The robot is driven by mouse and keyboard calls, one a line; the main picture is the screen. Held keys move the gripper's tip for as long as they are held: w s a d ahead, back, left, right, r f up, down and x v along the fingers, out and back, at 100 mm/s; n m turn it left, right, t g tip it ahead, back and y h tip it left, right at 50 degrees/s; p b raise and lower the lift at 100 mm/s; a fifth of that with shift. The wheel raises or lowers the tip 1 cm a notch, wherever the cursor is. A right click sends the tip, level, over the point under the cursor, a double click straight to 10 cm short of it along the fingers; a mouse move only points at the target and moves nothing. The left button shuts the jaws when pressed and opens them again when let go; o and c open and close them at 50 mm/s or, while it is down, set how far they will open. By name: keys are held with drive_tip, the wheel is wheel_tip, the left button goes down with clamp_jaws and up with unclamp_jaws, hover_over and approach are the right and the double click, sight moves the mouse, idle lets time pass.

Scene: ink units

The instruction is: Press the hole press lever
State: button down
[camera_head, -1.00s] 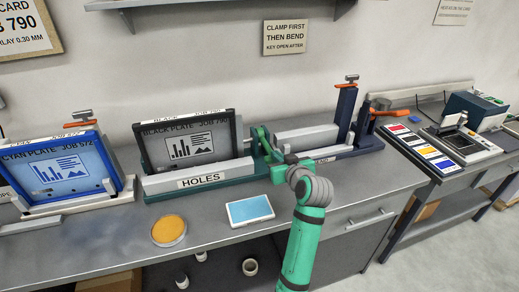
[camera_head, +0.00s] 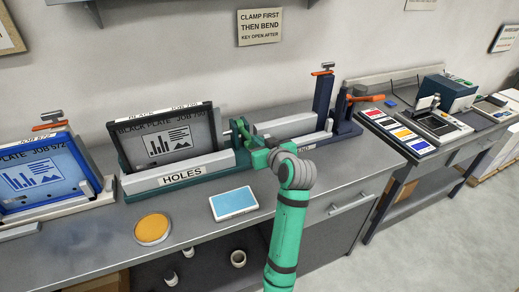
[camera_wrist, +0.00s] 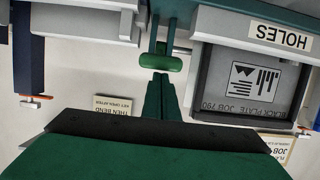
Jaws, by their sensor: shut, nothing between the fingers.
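The hole press (camera_head: 185,175), labelled HOLES, stands on the bench with a black plate (camera_head: 165,140) upright in it. Its green lever (camera_head: 241,131) is at the press's right end, by the plate's edge. In the upside-down wrist view, the lever's rounded green handle (camera_wrist: 161,63) lies crosswise just beyond my fingertips. My gripper (camera_head: 258,157) is shut and empty, close in front of the lever. In the wrist view the closed green fingers (camera_wrist: 160,84) point at the handle; I cannot tell whether they touch it.
The grey bender (camera_head: 290,128) with orange-handled posts stands right of the press. A blue plate (camera_head: 40,178) in its stand is at left. A small blue-topped tablet (camera_head: 233,204) and an orange round pad (camera_head: 152,229) lie in front. The bench front is otherwise mostly clear.

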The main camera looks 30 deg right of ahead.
drive_tip(key=d+v, duration=0.1)
drive_tip(key=v, duration=0.9)
drive_tip(key=shift+s+a+f, duration=0.2)
drive_tip(key=shift+a+f, duration=0.15)
drive_tip(key=shift+w, duration=0.15)
